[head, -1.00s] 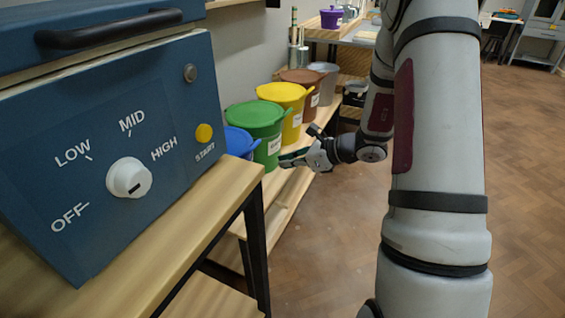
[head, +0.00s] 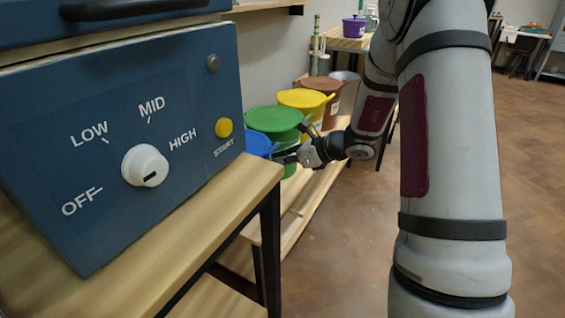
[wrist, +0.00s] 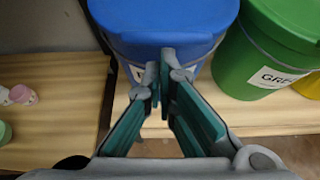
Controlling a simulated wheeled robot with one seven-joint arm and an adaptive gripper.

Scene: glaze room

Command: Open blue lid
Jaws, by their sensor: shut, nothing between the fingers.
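The blue lid (wrist: 170,18) sits on a blue bucket, at the top middle of the wrist view. The lid has a raised rim, and a white label below it is partly hidden by my fingers. In the head view the blue bucket (head: 257,142) is mostly hidden behind the blue control box. My gripper (wrist: 165,76) is shut and empty, its fingertips together at the near side of the blue bucket, by the lid's front edge. I cannot tell whether they touch it. In the head view my gripper (head: 284,157) is beside the blue bucket and in front of the green one.
A green bucket (wrist: 262,45) stands close to the right of the blue one, with yellow (head: 305,99) and brown (head: 331,86) buckets beyond on the wooden shelf (head: 300,200). A blue control box (head: 130,140) stands at left. The floor at right is clear.

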